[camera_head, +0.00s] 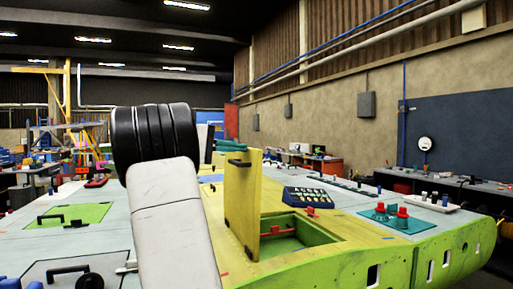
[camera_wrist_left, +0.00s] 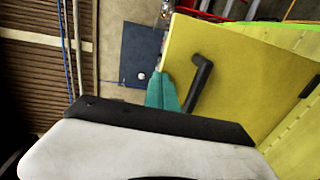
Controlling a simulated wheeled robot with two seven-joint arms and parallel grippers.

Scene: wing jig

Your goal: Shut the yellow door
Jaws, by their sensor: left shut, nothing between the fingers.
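The yellow door (camera_head: 240,203) stands open and upright on the wing top, beside a recessed green-walled opening (camera_head: 300,240) with a red part inside. A black handle (camera_head: 239,162) shows near its upper edge. In the left wrist view the yellow door (camera_wrist_left: 240,75) fills the right side, with its black handle (camera_wrist_left: 198,82). My left gripper's teal fingers (camera_wrist_left: 163,91) are shut and empty beside the handle, at the door's edge; I cannot tell whether they touch it. My right gripper is not in view.
A dark keypad box (camera_head: 308,197) and a teal plate (camera_head: 397,218) with red knobs lie right of the opening. A bright green panel (camera_head: 75,215) with a black handle is on the left. My left arm covers the centre left.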

